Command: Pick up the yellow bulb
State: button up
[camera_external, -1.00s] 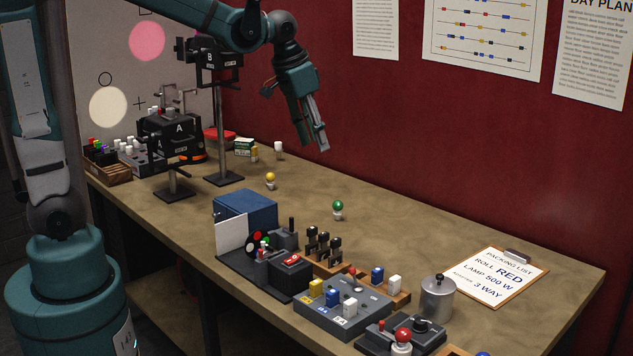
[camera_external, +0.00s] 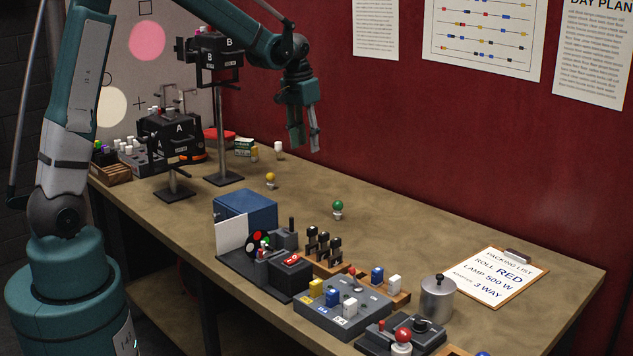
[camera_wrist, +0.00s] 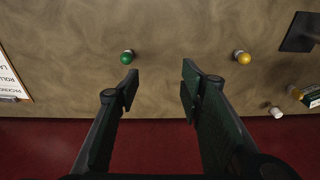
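The yellow bulb (camera_external: 270,177) stands on the table behind the blue box, toward the lamp stands. It also shows in the wrist view (camera_wrist: 243,57), to the right of my fingers. My gripper (camera_external: 305,150) is open and empty, high above the table near the red wall. In the wrist view, my gripper's fingers (camera_wrist: 158,82) are spread apart with bare table between their tips. The yellow bulb is apart from both fingers.
A green bulb (camera_external: 338,207) stands nearer the table's middle, and shows beyond the left finger in the wrist view (camera_wrist: 127,57). Black lamp stand B (camera_external: 222,120) rises left of the yellow bulb. A blue box (camera_external: 246,207) sits in front. Bare table surrounds both bulbs.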

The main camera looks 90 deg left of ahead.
jog(key=s+a+f+n, duration=0.1)
jog(key=s+a+f, duration=0.3)
jog(key=a, duration=0.3)
jog(key=s+a+f+n, duration=0.1)
jog(key=s+a+f, duration=0.3)
jog(key=a, duration=0.3)
jog(key=g+h, duration=0.1)
send_over(270, 181)
jog(key=a, duration=0.2)
jog(key=shift+n, duration=0.4)
jog(key=f, duration=0.6)
jog(key=shift+s+d+f, duration=0.15)
jog(key=shift+s+f, duration=0.05)
jog(key=shift+f, duration=0.05)
jog(key=shift+f, duration=1.3)
jog(key=shift+w+f, duration=0.2)
jog(key=shift+f, duration=2.4)
jog(key=shift+c, duration=0.6)
jog(key=c, duration=0.8)
